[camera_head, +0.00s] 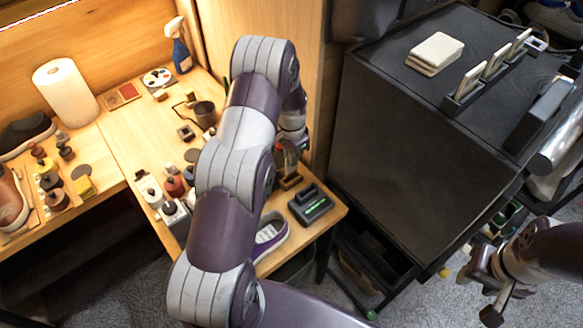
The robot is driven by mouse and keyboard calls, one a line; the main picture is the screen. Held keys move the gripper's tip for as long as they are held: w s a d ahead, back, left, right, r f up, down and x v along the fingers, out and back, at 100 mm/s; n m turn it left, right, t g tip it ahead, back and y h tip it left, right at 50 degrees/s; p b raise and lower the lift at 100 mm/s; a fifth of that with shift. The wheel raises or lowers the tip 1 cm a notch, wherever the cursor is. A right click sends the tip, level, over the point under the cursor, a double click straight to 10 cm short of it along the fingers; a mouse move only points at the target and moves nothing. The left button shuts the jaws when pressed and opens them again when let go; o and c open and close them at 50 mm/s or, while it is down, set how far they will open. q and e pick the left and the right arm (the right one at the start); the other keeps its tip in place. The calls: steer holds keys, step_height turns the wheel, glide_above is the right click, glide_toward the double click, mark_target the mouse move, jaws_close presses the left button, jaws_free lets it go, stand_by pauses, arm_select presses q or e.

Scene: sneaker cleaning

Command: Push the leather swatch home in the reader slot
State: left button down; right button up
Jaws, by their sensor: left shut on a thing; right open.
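My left arm crosses the middle of the head view, and its gripper (291,160) points down over the right end of the wooden bench. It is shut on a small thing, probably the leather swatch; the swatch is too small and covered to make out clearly. A small brown block (289,183) lies just below the fingertips; I cannot tell whether they touch. A dark device with a green light (311,206), which looks like the reader, sits just in front and to the right of the gripper. Its slot is not clear. My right gripper (487,283) is open and empty, off the bench at lower right.
A black cabinet (420,140) stands close to the bench's right end. A sneaker (269,238) lies partly behind my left arm.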

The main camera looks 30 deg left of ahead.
arm_select(q)
step_height(320, 180, up, 4)
steer(key=shift+d+f, duration=0.1)
steer(key=s+d+r+p, duration=0.2)
steer(key=s+d+r, duration=0.1)
steer(key=d+r, duration=0.25)
step_height(320, 180, down, 8)
steer(key=s+d+b, duration=0.1)
steer(key=b, duration=0.2)
steer(key=shift+d+r, duration=0.2)
steer(key=shift+d, duration=0.1)
steer(key=shift+s+p, duration=0.1)
steer(key=shift+p, duration=0.2)
stand_by(1.4)
steer(key=shift+f+b, duration=1.2)
steer(key=shift+f, duration=0.65)
